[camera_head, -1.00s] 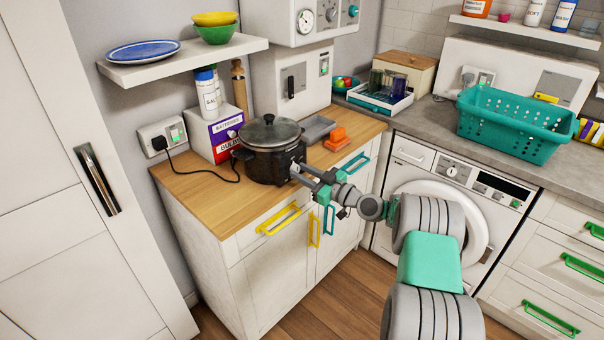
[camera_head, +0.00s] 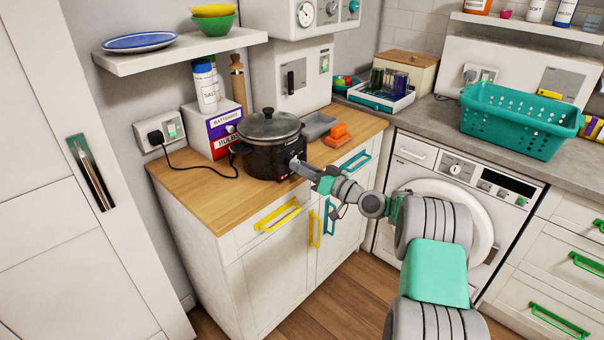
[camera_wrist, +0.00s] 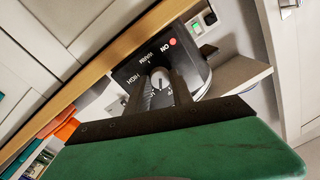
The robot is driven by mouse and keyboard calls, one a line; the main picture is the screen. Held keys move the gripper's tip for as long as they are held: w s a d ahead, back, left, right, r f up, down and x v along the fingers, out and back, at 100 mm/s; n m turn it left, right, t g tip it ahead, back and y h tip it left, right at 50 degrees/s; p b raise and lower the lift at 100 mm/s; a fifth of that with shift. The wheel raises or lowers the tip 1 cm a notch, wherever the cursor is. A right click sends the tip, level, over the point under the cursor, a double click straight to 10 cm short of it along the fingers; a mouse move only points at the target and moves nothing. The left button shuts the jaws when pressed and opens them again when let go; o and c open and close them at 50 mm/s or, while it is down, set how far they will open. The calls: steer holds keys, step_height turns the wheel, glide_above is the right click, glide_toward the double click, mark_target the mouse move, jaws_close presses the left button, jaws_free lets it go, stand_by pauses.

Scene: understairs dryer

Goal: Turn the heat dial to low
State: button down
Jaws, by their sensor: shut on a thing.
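The black slow cooker (camera_head: 262,158) with a glass lid stands on the wooden worktop. In the wrist view its front panel (camera_wrist: 135,70) appears tilted, with the words HIGH and WARM and a red light beside ON. The pale round heat dial (camera_wrist: 160,76) sits below these words. My gripper (camera_head: 294,165) is at the cooker's front, and in the wrist view its two dark fingers (camera_wrist: 162,84) are shut on the dial from both sides. The fingers cover part of the dial and the lower marks, so the exact setting cannot be read.
A grey tray (camera_head: 318,125) and an orange object (camera_head: 338,134) lie right of the cooker. A Batteries box (camera_head: 212,135) stands behind it on the left. The cooker's cord runs to a wall socket (camera_head: 160,132). Yellow handles (camera_head: 278,216) stick out below the worktop.

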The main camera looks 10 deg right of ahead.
steer(key=m, duration=0.5)
steer(key=shift+a+f, duration=0.1)
stand_by(0.4)
steer(key=c, duration=1.1)
jaws_free()
steer(key=b+v, duration=0.1)
steer(key=v, duration=0.7)
steer(key=shift+a, duration=0.1)
